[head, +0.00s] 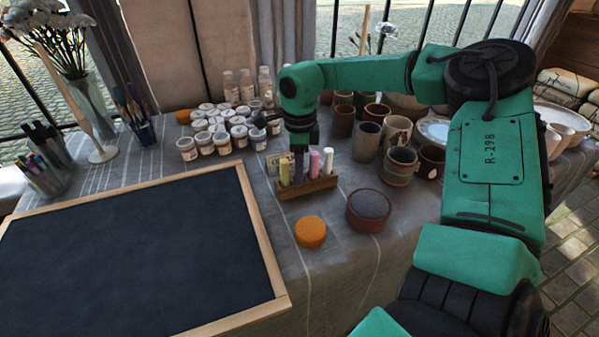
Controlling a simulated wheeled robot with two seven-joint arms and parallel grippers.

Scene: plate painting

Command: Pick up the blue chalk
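A small wooden holder (306,188) on the cloth-covered table bears upright chalk sticks. From left to right I see a yellow chalk (284,173), a dark bluish-purple chalk (299,170), a pink chalk (315,164) and a white chalk (328,160). The bluish-purple one is the closest to blue. My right gripper (299,155) points down over the holder, right at the top of this dark chalk. Its fingers are dark and small here, so I cannot tell whether they are closed on it. My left gripper is not in view.
A framed blackboard (130,262) fills the left front. Paint jars (222,142) stand behind left, and cups (400,166) crowd the right. A flower vase (92,108) stands at the back left.

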